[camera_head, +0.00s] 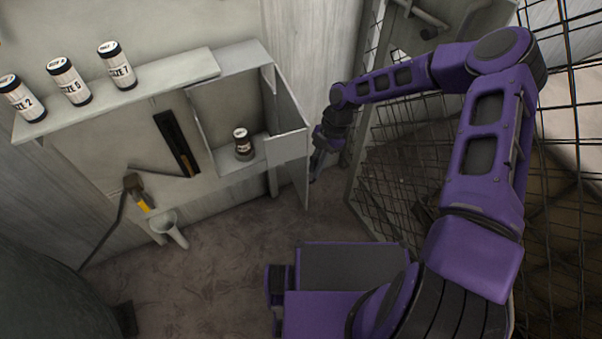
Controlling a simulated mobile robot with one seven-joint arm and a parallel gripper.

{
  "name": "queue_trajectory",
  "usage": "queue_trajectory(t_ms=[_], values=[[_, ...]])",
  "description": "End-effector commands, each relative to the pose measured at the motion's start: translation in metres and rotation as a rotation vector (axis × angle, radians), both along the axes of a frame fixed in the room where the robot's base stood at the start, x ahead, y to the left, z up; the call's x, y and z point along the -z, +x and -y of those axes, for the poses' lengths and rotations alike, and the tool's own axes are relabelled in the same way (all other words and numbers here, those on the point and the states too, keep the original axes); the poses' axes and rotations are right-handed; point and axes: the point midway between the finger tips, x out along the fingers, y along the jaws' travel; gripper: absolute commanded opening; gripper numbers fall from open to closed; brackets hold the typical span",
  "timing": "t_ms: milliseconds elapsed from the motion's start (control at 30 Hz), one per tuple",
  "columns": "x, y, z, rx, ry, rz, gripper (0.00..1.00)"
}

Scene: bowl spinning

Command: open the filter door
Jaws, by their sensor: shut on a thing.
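The filter door (287,149) is a pale grey panel on the right side of an open wall cabinet (232,75). It stands swung out from the cabinet, so the inside shows. My gripper (314,172) is at the door's outer right edge and is shut on it. The fingertips are small and partly dark here, so the exact grip point is hard to make out. A small dark jar (242,144) with a white label stands upright on the cabinet floor.
Several labelled jars (117,66) stand on the shelf (170,84) at the left. A yellow-and-brown nozzle (138,192) and a white funnel (169,229) are below. A wire mesh fence (400,160) runs close on the right. The floor (220,265) in front is clear.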

Motion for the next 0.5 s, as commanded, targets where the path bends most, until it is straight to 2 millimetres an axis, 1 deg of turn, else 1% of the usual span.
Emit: queue_trajectory(t_ms=[33,133,200,500], values=[[0.002,0.005,0.006,-0.027,-0.001,0.000,0.00],[0.002,0.012,0.016,-0.089,-0.001,0.001,0.00],[0.002,0.016,0.022,-0.090,-0.001,0.001,0.00],[0.001,0.028,0.034,-0.088,-0.002,0.001,0.00]])
